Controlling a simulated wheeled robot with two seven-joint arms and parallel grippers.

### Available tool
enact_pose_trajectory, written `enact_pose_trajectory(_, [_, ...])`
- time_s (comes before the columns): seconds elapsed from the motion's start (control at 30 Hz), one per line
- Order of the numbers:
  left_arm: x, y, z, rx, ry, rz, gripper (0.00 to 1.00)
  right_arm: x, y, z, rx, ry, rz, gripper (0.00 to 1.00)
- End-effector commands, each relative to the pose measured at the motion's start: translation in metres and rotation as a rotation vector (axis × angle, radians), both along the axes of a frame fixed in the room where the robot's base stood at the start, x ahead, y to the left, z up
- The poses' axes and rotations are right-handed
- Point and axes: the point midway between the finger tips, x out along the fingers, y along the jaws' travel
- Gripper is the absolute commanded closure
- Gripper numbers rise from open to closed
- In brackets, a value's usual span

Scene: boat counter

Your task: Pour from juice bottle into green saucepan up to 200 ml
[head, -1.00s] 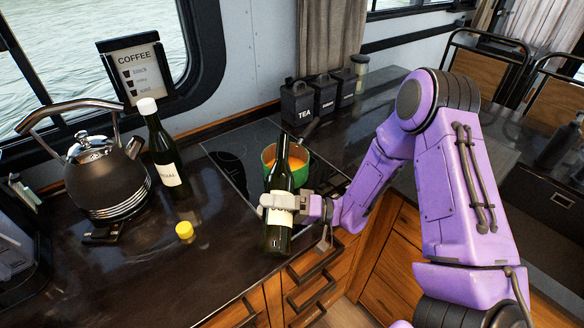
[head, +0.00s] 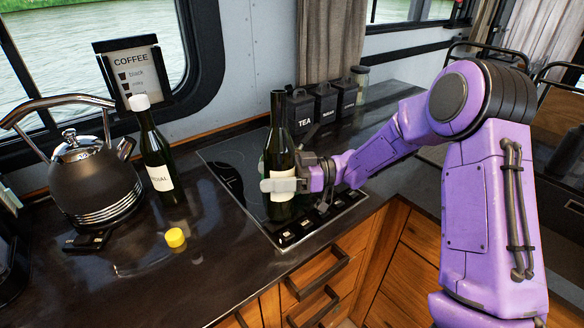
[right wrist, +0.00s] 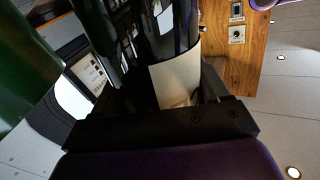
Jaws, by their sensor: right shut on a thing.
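My right gripper (head: 284,185) is shut around the pale label of a dark glass bottle (head: 281,150). A green curved surface, likely the saucepan (right wrist: 25,65), fills the left of the wrist view. My left gripper is out of view.
A second dark bottle (head: 155,150) with a white cap stands beside the kettle (head: 88,180). Several black canisters (head: 325,103) stand behind the cooktop (head: 228,170).

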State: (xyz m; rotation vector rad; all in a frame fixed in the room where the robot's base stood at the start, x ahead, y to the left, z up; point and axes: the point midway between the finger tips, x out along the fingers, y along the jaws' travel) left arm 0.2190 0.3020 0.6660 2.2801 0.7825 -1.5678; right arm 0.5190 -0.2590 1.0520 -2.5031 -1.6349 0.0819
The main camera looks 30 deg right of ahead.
Motion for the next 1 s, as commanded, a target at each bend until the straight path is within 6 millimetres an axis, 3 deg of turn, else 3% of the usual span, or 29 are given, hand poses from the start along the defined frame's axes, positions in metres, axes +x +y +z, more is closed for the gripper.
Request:
enact_pose_trajectory(0.37, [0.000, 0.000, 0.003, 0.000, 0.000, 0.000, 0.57, 0.000, 0.000, 0.004, 0.003, 0.001, 0.000, 0.83])
enact_pose_trajectory(0.8, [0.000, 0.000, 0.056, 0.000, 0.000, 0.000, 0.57, 0.000, 0.000, 0.063, 0.003, 0.001, 0.000, 0.83])
enact_pose_trajectory(1.0, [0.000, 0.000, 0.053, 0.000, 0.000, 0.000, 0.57, 0.000, 0.000, 0.061, 0.003, 0.002, 0.000, 0.83])
